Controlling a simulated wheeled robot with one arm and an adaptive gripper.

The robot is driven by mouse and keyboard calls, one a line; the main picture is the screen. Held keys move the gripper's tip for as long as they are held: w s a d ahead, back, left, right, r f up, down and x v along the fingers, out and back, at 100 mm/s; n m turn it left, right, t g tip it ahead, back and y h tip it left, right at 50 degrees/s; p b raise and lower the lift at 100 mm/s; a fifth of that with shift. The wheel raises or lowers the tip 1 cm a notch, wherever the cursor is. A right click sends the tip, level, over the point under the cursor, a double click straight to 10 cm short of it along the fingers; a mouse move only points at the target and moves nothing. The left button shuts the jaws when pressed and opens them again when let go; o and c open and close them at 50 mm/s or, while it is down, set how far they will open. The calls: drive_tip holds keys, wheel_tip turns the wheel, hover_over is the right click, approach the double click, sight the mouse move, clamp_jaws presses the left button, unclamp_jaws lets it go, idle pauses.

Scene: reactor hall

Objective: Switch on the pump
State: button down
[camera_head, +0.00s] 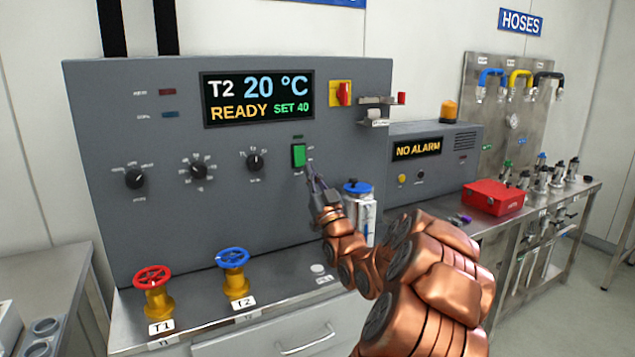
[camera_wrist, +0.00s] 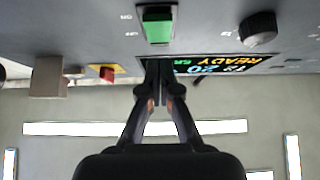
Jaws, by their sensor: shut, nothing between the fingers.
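A green rocker switch (camera_head: 299,155) sits on the grey control panel (camera_head: 120,230), below the right end of the display, with a small dark green lamp (camera_head: 298,137) above it. Its label is too small to read. The switch also shows in the wrist view (camera_wrist: 157,25), where the scene is upside down. My gripper (camera_head: 314,180) is shut and empty, its tips just below and right of the switch in the head view. In the wrist view the closed fingertips (camera_wrist: 158,66) are apart from the switch in the picture. I cannot tell whether they touch the panel.
The display (camera_head: 257,98) reads T2 20 °C, READY, SET 40. Several black knobs (camera_head: 198,170) are left of the switch. A red-and-yellow switch (camera_head: 342,93) and a shelf bracket (camera_head: 380,101) are upper right. A blue-lidded canister (camera_head: 357,190) stands behind my arm. Valves T1 (camera_head: 154,285) and T2 (camera_head: 233,266) stand in front.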

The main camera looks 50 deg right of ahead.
sight(301, 160)
drive_tip(key=shift+w+d+f+p, duration=0.1)
drive_tip(key=shift+w+d+p, duration=0.1)
drive_tip(key=shift+w, duration=0.35)
drive_tip(key=shift+w+d+f+p, duration=0.15)
drive_tip(key=shift+w+d, duration=0.1)
drive_tip(key=shift+w, duration=0.35)
drive_tip(key=shift+w+d+f+p, duration=0.1)
drive_tip(key=shift+w+d, duration=0.1)
drive_tip(key=shift+w, duration=0.35)
